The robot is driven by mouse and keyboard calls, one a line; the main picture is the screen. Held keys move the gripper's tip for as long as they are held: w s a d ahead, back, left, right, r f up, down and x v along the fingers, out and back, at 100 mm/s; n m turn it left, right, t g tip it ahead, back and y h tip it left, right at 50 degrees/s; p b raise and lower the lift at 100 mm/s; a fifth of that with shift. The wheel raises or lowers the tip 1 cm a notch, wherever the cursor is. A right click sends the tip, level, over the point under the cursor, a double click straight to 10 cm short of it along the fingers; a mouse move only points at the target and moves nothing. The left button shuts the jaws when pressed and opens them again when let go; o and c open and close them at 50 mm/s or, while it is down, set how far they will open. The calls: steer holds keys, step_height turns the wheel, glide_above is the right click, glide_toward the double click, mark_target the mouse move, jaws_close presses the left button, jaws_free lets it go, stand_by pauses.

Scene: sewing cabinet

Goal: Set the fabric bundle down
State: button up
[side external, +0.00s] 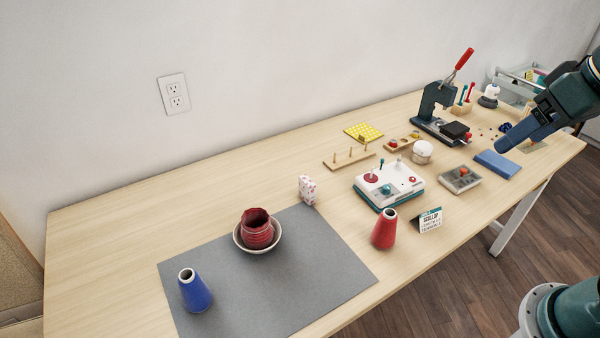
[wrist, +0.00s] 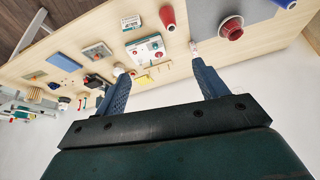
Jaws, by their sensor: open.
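A small white block with a red pattern (side external: 308,190), which looks like the fabric bundle, stands on the wooden table by the far right edge of the grey mat (side external: 330,255). In the wrist view, the bundle (wrist: 194,46) shows just past the tip of the right finger. My gripper (side external: 503,147) is at the right end of the table, above it and well away from the bundle. In the wrist view, the fingers of my gripper (wrist: 158,60) are wide apart with nothing held between them.
A bowl (side external: 240,243) with a dark red ribbed roll (side external: 257,228) and a blue cone (side external: 193,290) stand on the mat. A red cone (side external: 384,230), a white-topped device (side external: 390,184), a blue slab (side external: 498,164) and a press (side external: 437,105) stand rightward. The table's left end is clear.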

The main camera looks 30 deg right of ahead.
steer(key=shift+n, duration=0.7)
steer(key=s, duration=0.1)
steer(key=s+f, duration=0.2)
steer(key=shift+s+d, duration=0.15)
steer(key=shift+s, duration=0.15)
